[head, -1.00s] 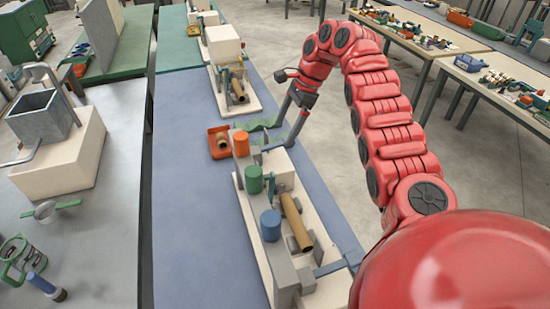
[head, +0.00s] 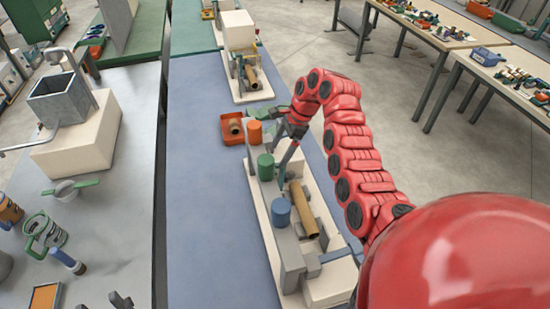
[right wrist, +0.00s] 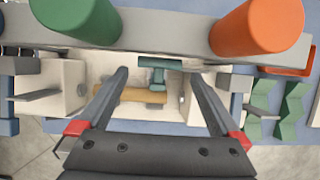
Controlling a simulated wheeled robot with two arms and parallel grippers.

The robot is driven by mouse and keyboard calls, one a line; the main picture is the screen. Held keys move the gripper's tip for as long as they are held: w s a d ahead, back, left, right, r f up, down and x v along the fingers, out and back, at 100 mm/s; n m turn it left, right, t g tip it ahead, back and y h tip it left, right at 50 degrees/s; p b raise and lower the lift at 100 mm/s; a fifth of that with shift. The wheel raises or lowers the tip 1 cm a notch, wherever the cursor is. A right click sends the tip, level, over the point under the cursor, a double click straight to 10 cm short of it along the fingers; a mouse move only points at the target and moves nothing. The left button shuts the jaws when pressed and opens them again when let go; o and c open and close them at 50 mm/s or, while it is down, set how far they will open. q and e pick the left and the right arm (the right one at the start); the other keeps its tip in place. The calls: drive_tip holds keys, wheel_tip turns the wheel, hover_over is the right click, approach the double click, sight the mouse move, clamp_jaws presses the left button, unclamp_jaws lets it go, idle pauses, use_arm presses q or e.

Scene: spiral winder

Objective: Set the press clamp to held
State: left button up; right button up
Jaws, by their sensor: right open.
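The winder (head: 262,215) is a long pale base on the blue-topped bench, with a grey rail carrying orange (head: 255,133), green (head: 265,167) and blue (head: 281,212) cylinders. A brown tube (head: 303,210) lies along it. My right gripper (head: 284,163) reaches down over the winder's far half, beside the green cylinder. In the right wrist view its fingers (right wrist: 158,76) are open and empty. A dark green T-shaped part (right wrist: 158,63), perhaps the press clamp, shows between and beyond the fingertips; contact is unclear. The brown tube (right wrist: 130,95) lies below. My left gripper is out of view.
An orange tray (head: 231,128) holding a brown roll stands by the winder's far end. The green (right wrist: 75,15) and orange (right wrist: 258,25) cylinders stand close to the fingers in the wrist view. A second machine (head: 240,60) stands farther back. The blue bench (head: 205,190) left of the winder is clear.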

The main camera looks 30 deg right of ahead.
drive_tip(key=shift+p+x, duration=0.6)
drive_tip(key=shift+x, duration=1.65)
drive_tip(key=shift+c, duration=0.2)
drive_tip(key=shift+d, duration=0.1)
clamp_jaws()
